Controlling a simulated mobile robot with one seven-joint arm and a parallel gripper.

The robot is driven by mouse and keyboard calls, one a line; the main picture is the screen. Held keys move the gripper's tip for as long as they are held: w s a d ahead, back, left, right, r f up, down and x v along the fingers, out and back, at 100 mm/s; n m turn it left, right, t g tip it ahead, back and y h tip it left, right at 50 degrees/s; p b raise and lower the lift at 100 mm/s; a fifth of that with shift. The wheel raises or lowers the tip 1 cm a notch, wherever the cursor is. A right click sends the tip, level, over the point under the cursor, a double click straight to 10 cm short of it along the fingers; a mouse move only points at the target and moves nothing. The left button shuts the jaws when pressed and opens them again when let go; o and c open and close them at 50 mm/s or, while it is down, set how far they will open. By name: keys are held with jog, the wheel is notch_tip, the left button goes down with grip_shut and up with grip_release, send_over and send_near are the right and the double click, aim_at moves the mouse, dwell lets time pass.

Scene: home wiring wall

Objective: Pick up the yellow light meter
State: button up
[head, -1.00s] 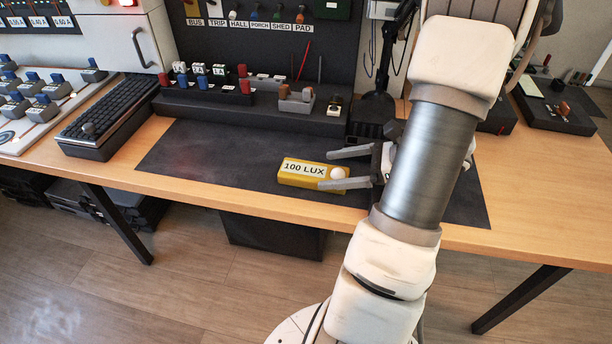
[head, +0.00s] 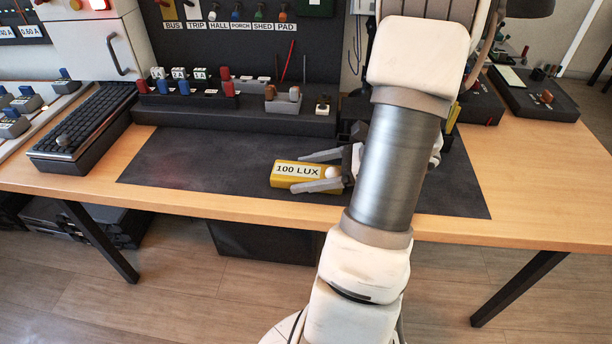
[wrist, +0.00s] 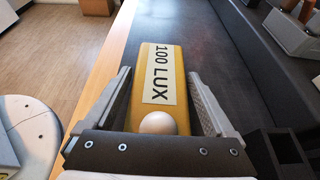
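The yellow light meter (head: 283,181) lies flat on the dark mat near the table's front edge. It has a white "100 LUX" label and a pale dome at its right end. My gripper (head: 313,171) is open, coming from the right, with one finger on the far side of the meter and one on the near side. In the wrist view the meter (wrist: 178,78) lies lengthwise between the open fingers of my gripper (wrist: 160,92), dome nearest the palm. Gaps show beside the meter; I cannot tell whether either finger touches it.
The mat (head: 190,165) is clear left of the meter. A dark rack (head: 230,115) with colored plugs and blocks stands behind it. A black keyboard-like unit (head: 85,120) is at the left. The wooden table edge (head: 170,205) runs close in front.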

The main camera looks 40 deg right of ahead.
jog(key=c, duration=1.1)
jog(key=shift+c, duration=0.2)
jog(key=shift+r, duration=0.15)
